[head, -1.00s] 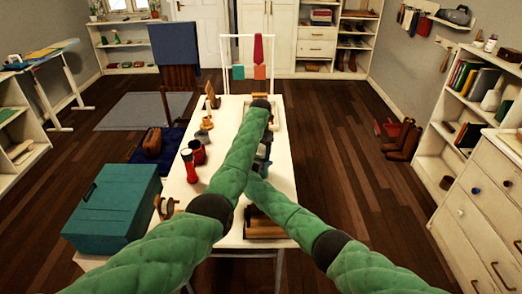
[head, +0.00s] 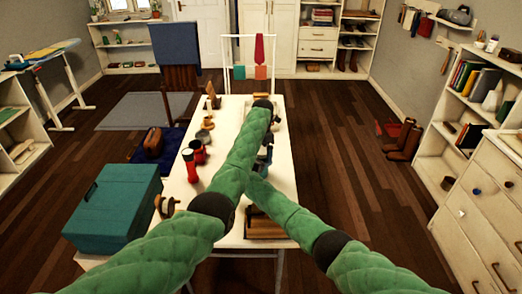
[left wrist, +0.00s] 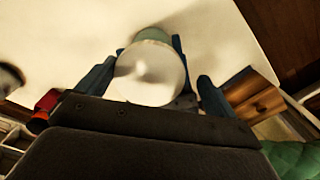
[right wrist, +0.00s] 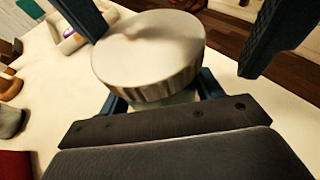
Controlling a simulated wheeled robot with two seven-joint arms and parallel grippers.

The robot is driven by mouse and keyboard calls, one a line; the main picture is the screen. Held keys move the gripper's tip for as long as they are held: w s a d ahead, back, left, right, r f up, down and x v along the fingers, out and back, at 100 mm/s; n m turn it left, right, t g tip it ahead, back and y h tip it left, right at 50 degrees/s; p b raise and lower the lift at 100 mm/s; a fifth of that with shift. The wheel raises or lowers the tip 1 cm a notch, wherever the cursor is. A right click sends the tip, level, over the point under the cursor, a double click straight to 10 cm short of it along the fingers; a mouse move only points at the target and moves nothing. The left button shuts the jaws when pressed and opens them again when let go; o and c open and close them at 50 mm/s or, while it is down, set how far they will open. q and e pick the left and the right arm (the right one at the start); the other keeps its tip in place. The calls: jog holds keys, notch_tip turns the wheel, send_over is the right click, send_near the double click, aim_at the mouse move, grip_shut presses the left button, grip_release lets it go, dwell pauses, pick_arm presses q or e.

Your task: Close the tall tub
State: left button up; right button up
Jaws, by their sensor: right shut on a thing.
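A round off-white lid (right wrist: 148,50) sits over a pale green tub (right wrist: 180,97) in the right wrist view. The lid (left wrist: 150,78) also shows in the left wrist view, with some pale green (left wrist: 150,37) past its far edge. My right gripper (right wrist: 163,88) is shut on the tub below the lid. My left gripper (left wrist: 157,72) is open, its dark blue fingers spread wide on either side of the lid. The lid hides much of the tub, so I cannot tell how it is seated. My forearms hide the tub in the head view.
The white table (head: 225,175) holds a red bottle (head: 190,166), a red mug (head: 199,150) and small brown items on the left. A wooden box (head: 262,226) stands near the front edge. A large teal box (head: 115,208) is at the left.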

pick_arm(q)
jog(key=shift+a, duration=0.2)
jog(key=shift+w, duration=0.1)
jog(key=shift+r, duration=0.25)
jog(key=shift+w+r, duration=0.1)
jog(key=shift+r, duration=2)
jog(key=shift+c, duration=1.4)
jog(key=r+m, duration=0.1)
jog(key=r, duration=0.1)
jog(key=w+r+m+y, duration=0.1)
jog(key=r+m, duration=0.1)
jog(key=shift+w+d+r+m, duration=0.1)
jog(key=shift+d+r+m, duration=0.1)
jog(key=shift+m, duration=1)
